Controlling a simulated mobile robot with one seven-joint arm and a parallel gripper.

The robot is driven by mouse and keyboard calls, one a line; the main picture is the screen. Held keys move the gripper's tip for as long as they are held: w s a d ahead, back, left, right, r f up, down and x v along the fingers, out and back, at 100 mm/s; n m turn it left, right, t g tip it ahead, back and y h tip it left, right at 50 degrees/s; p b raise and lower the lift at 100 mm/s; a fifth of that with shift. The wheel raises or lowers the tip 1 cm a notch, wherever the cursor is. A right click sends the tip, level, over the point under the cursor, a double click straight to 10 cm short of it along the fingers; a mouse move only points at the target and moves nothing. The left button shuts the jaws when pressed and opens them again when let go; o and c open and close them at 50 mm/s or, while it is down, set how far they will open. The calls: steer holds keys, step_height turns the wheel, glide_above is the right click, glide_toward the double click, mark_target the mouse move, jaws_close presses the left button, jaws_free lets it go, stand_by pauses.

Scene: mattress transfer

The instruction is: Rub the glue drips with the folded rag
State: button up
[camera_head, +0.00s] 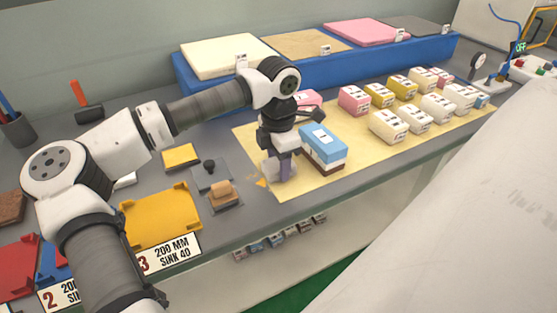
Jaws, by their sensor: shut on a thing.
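My gripper (283,178) points down at the near left part of the tan paper sheet (318,183). It is shut on a small purple-grey piece (286,166), which looks like the folded rag; the fingers hide most of it. A small orange-yellow patch (261,182) lies just left of the fingers at the sheet's edge and may be a glue drip. Other drips are hidden or too small to tell. I cannot tell whether the rag touches the sheet.
A blue-and-white block with a brown base (323,148) stands close right of my gripper. Several small labelled blocks (388,125) stand farther right. A tan block (223,192) and a yellow tray (160,217) lie left. The bench's front edge (330,201) is near.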

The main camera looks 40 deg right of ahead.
mark_target(264, 180)
steer(key=shift+f, duration=0.3)
steer(key=shift+w+a+r+b, duration=0.1)
steer(key=shift+w+a+b, duration=0.2)
steer(key=shift+a, duration=0.6)
steer(key=shift+w+a+r+b, duration=0.15)
steer(key=shift+a+b, duration=0.1)
steer(key=shift+a, duration=0.65)
steer(key=shift+w+a+f+b, duration=0.2)
steer(key=shift+a+b, duration=0.1)
steer(key=shift+a, duration=0.6)
steer(key=shift+w+a+f+b, duration=0.1)
steer(key=shift+w+a+b, duration=0.15)
steer(key=shift+a, duration=0.65)
steer(key=shift+s+d+f+b, duration=0.1)
steer(key=shift+s+d+b, duration=0.2)
steer(key=shift+d, duration=0.6)
steer(key=shift+s+d+b, duration=0.2)
steer(key=shift+d+b, duration=0.05)
steer(key=shift+d, duration=0.6)
steer(key=shift+s+d, duration=0.25)
steer(key=shift+d, duration=0.7)
steer(key=shift+s+d, duration=0.25)
steer(key=shift+d, duration=0.7)
